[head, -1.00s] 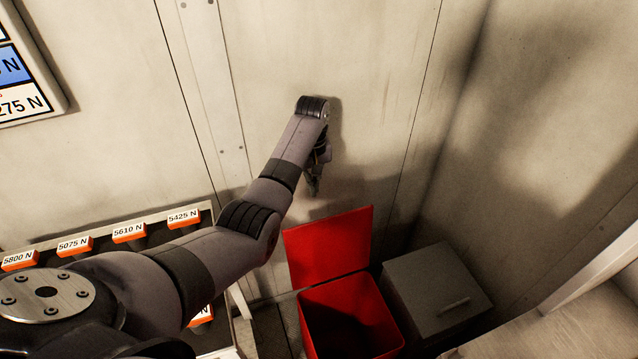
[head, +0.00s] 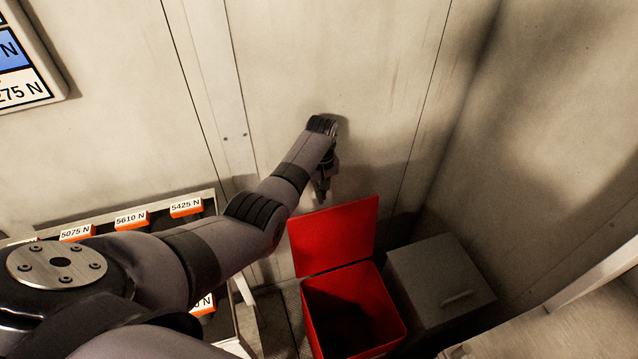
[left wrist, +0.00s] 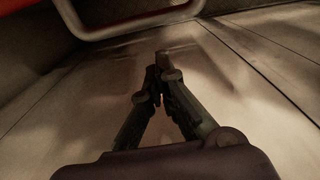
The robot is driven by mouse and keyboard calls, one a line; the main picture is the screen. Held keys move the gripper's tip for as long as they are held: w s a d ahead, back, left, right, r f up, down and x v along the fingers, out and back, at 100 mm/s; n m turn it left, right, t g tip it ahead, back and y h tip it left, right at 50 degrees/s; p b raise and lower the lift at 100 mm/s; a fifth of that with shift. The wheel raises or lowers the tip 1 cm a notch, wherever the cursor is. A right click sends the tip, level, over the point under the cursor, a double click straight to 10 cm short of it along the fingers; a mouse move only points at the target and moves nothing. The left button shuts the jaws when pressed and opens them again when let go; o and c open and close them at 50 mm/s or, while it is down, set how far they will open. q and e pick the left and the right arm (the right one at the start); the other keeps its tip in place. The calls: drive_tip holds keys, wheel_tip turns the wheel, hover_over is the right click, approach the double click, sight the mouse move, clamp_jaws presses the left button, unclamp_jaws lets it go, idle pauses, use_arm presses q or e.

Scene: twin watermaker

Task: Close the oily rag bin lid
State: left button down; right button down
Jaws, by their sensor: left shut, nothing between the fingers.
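The red oily rag bin (head: 312,318) stands on the floor against the wall, with its mouth open and its inside dark. Its red lid (head: 335,238) is raised, standing up at the back edge of the bin. My left gripper (head: 321,198) is shut and empty, pointing down just above the lid's top edge, close to the wall. Whether it touches the lid I cannot tell. In the left wrist view the shut fingers (left wrist: 160,68) show before the wall, with a red strip (left wrist: 25,5) at the top left corner. My right gripper is out of view.
A grey box (head: 435,285) with a handle stands right beside the bin. A rack with orange-labelled slots (head: 130,219) is at the left. A wall chart (head: 20,70) hangs at the upper left. The wall (head: 350,60) behind is flat.

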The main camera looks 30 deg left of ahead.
use_arm(q)
drive_tip(key=shift+s+d+r+p, duration=0.45)
drive_tip(key=shift+s+d+p, duration=0.05)
drive_tip(key=shift+s+d, duration=0.25)
